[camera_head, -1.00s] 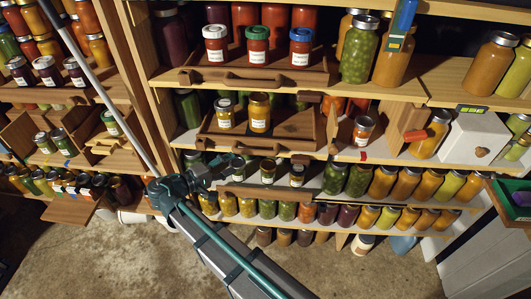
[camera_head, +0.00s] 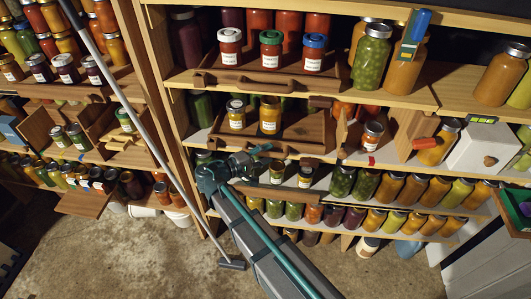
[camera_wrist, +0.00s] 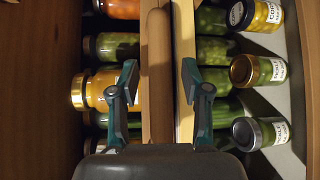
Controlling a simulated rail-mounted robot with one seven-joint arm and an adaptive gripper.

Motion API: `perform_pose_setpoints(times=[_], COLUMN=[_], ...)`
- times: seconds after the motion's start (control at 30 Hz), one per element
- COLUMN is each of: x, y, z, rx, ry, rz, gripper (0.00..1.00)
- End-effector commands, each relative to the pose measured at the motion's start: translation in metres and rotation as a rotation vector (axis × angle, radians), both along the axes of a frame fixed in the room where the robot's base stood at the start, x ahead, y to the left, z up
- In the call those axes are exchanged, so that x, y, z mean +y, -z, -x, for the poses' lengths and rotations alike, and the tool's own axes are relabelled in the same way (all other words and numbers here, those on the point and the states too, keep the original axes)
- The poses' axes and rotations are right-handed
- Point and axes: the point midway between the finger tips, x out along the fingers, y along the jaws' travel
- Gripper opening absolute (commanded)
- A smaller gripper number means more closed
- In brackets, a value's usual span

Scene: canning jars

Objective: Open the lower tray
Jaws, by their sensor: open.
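The lower tray (camera_head: 292,133) is a brown wooden tray on the middle shelf. It carries two labelled jars, one with a yellow (camera_head: 269,116) and one with a pale lid (camera_head: 236,115). Its bar handle (camera_head: 262,147) runs along its front; the handle also shows upright in the wrist view (camera_wrist: 158,60). My gripper (camera_head: 262,160) is at this front, just below the handle in the head view. In the wrist view my gripper (camera_wrist: 158,82) is open, with one finger on each side of the handle and gaps visible.
The upper tray (camera_head: 335,83) with three labelled jars sits above. Labelled jars (camera_head: 305,177) stand on the grey shelf below, beside several unlabelled jars. A grey pole (camera_head: 165,165) leans at the left. The floor (camera_head: 120,260) in front is mostly clear.

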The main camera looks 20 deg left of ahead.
Motion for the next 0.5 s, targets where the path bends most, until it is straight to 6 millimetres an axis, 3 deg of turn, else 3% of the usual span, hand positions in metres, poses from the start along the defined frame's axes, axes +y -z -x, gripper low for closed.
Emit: perform_pose_setpoints(times=[0.23, 0.5], x=[-0.0005, -0.0005], y=[0.0004, 0.0004], z=[-0.0006, -0.0004], rx=[0.000, 0.000], ry=[0.000, 0.000], rz=[0.000, 0.000], gripper=[0.47, 0.04])
